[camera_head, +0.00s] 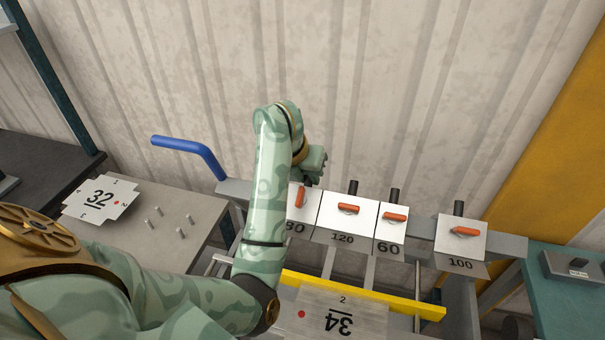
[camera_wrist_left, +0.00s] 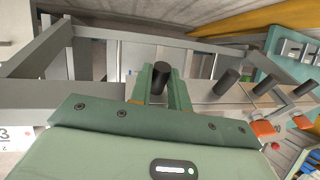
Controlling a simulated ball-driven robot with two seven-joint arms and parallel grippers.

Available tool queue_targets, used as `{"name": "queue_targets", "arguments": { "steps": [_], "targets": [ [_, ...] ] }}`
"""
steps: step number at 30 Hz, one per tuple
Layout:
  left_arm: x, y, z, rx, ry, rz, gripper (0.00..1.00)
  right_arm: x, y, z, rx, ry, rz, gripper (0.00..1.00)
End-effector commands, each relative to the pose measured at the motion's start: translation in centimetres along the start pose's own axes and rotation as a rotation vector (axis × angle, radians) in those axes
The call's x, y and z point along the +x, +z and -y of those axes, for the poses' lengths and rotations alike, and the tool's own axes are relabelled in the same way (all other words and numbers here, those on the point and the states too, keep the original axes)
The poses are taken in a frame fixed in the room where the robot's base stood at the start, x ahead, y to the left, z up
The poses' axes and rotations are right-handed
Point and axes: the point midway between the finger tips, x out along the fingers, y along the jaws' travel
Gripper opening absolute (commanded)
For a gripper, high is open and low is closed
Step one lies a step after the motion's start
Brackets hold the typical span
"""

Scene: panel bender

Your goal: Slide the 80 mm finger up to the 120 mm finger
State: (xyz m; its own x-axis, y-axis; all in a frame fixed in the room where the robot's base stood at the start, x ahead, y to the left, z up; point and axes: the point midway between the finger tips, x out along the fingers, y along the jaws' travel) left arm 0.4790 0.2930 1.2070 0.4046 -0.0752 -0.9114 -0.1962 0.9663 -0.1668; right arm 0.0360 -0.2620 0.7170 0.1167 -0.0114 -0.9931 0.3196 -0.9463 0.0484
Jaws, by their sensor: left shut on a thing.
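The 80 mm finger (camera_head: 296,213) is a white plate with an orange handle on the bender's grey beam; my left arm hides its left part. The 120 mm finger (camera_head: 333,222) is a wider white plate directly to its right. Only a thin dark line shows between them; I cannot tell whether they touch. My left gripper (camera_head: 314,172) is at the top of the 80 mm finger. In the left wrist view its two green fingers (camera_wrist_left: 163,88) are shut on a black peg (camera_wrist_left: 160,74). My right gripper is not in view.
The 60 finger (camera_head: 390,222) stands right of the 120 mm finger. The 100 finger (camera_head: 462,238) is farther right, past a gap of bare beam. A blue lever (camera_head: 185,145) rises at the left. A yellow bar (camera_head: 370,296) and a plate marked 34 (camera_head: 365,318) lie in front.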

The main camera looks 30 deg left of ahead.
Motion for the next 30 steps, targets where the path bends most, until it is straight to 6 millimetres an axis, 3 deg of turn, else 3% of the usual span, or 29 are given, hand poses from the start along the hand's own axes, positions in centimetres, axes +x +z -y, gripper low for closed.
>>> {"name": "queue_targets", "arguments": {
  "steps": [3, 4, 6, 17, 20, 30],
  "targets": [
    [-0.1, 0.1, -0.1, -0.001, 0.002, 0.002, 0.00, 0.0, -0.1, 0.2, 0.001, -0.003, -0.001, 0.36],
    [-0.1, 0.1, -0.1, -0.001, 0.002, 0.002, 0.26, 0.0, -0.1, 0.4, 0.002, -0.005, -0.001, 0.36],
    [-0.1, 0.1, -0.1, -0.001, 0.002, 0.002, 0.40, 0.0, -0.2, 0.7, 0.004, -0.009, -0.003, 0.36],
    [-0.8, 0.1, -0.2, -0.001, 0.004, 0.002, 0.40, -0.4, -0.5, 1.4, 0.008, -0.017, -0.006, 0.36],
    [-2.5, 0.2, -0.2, -0.001, 0.006, 0.003, 0.40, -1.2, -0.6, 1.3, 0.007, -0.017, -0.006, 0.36],
    [-12.4, 0.4, 0.0, 0.002, 0.009, 0.003, 0.40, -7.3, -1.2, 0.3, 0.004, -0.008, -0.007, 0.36]
  ]
}}
